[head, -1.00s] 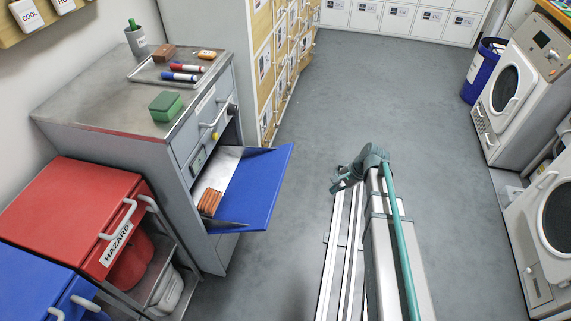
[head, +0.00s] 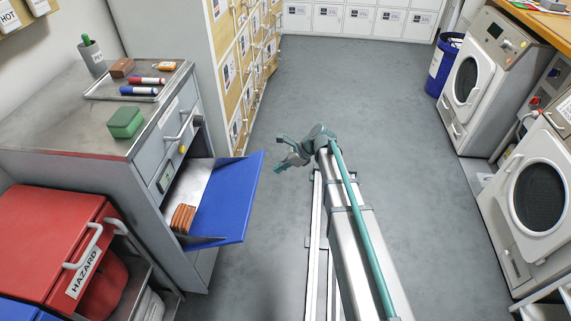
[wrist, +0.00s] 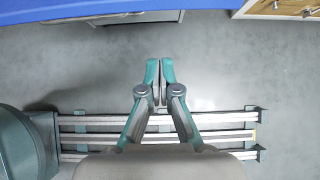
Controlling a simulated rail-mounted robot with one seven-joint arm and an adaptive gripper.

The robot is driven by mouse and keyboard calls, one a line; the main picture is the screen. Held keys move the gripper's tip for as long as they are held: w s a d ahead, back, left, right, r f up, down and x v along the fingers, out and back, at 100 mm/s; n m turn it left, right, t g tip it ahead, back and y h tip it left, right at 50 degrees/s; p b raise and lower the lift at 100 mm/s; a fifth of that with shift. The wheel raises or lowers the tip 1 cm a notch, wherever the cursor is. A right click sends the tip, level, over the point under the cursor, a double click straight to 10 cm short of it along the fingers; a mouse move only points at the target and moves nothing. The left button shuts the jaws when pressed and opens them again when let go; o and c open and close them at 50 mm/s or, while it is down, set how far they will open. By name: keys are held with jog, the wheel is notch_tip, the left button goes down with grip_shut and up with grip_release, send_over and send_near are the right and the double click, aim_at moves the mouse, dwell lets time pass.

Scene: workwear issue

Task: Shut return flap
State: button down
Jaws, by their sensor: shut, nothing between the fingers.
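The return flap (head: 226,204) is a blue panel on the front of the grey cabinet (head: 150,190). It hangs open, tilted out to the right, with the compartment behind it exposed. A stack of orange-brown items (head: 183,218) lies inside by the opening. My gripper (head: 281,154) is to the right of the flap, over the floor and apart from it. In the wrist view my gripper (wrist: 159,66) has its fingers together with nothing between them. A blue edge shows along the top of the wrist view, but I cannot tell if it is the flap.
The cabinet top holds a green box (head: 126,121) and a tray (head: 120,96) with markers. A red hazard bin (head: 50,235) stands at lower left. Wooden lockers (head: 245,60) are behind the cabinet. Washers (head: 535,195) line the right.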

jog(key=shift+w+a, duration=0.25)
jog(key=shift+a, duration=0.95)
jog(key=shift+w+a, duration=0.2)
jog(key=shift+a, duration=1)
jog(key=shift+r, duration=0.15)
